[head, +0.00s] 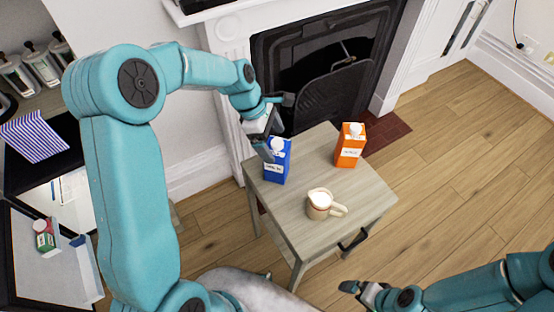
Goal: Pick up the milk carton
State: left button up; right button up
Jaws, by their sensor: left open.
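A blue carton (279,168) with a white label and pale cap stands upright near the left back corner of a small wooden table. An orange carton (350,150) with a white cap stands upright at the back right of it. Their labels are too small to read; the blue one appears to be the milk carton. My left gripper (274,132) is open at the top left of the blue carton, with one finger overlapping its upper edge. I cannot tell whether they touch. My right gripper (352,288) is low at the right, away from the table, its jaws unclear.
The small table (272,202) also bears a cream mug (320,205) in front of the cartons. A fireplace (330,75) stands close behind the table. At the left are shelves with bottles (37,62) and a striped bag (34,137). The wooden floor at right is clear.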

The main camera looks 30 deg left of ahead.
aim_at(280, 151)
pick_arm(q)
jog(key=x, duration=0.4)
jog(key=shift+d+f+p, duration=0.15)
jog(key=shift+f+p, duration=0.15)
jog(key=shift+f, duration=0.05)
jog(key=shift+w+f, duration=0.35)
jog(key=shift+f, duration=0.1)
jog(key=shift+s+r, duration=0.1)
jog(key=shift+s, duration=0.1)
jog(key=c, duration=0.7)
jog(key=shift+w, duration=0.15)
jog(key=c, duration=1)
